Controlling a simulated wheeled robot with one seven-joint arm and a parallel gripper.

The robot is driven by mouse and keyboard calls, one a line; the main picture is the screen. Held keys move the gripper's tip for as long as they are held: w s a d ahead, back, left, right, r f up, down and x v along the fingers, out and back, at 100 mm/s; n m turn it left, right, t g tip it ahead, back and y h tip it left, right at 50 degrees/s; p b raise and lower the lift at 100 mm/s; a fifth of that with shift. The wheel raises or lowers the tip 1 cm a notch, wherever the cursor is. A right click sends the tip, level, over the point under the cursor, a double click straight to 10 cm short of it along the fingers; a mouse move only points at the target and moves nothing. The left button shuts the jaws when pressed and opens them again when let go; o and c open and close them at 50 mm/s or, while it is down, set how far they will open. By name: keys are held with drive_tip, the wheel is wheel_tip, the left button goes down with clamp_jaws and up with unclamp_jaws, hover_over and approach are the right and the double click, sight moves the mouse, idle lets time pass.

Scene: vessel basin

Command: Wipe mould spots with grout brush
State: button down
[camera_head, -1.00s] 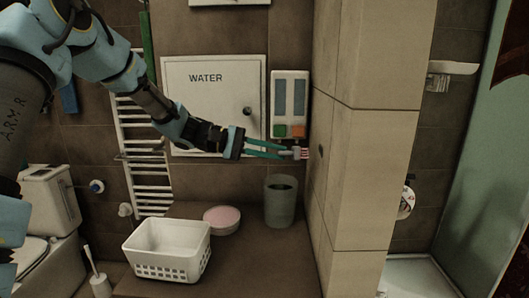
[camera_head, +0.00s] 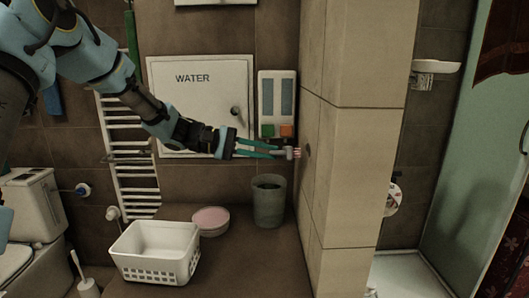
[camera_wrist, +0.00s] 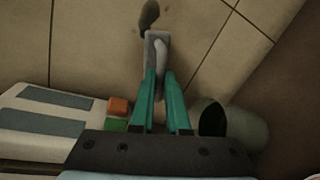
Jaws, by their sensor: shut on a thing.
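My gripper (camera_head: 274,153) is shut on a grout brush (camera_head: 291,153) with a grey body and red-and-white bristles. In the wrist view the gripper (camera_wrist: 159,76) holds the grey brush (camera_wrist: 156,46) between its teal fingers. A dark mould spot (camera_head: 307,150) is on the beige tiled wall to the right of the brush. In the wrist view the mould spot (camera_wrist: 149,14) lies just beyond the brush's far end, with small specks nearby. The brush is close to the wall. I cannot tell whether the bristles touch it.
A dispenser (camera_head: 277,104) with green and orange buttons hangs just above my gripper. Below, a grey-green cup (camera_head: 269,203), a pink-topped round dish (camera_head: 211,220) and a white basket (camera_head: 142,271) stand on a brown ledge (camera_head: 252,262).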

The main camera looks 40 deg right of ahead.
drive_tip(key=shift+x, duration=0.85)
drive_tip(key=shift+s+a+b, duration=0.7)
drive_tip(key=shift+s+a, duration=0.1)
drive_tip(key=shift+s, duration=0.05)
drive_tip(key=shift+s+a+r+b, duration=0.1)
drive_tip(key=shift+s+a+b, duration=0.15)
drive_tip(key=shift+s+a, duration=0.4)
drive_tip(key=shift+s+a+b, duration=0.3)
drive_tip(key=shift+s+a, duration=0.15)
drive_tip(key=shift+s, duration=0.4)
drive_tip(key=shift+s+a+r+b, duration=0.1)
drive_tip(key=shift+s+a+b, duration=0.15)
drive_tip(key=shift+s+a, duration=0.45)
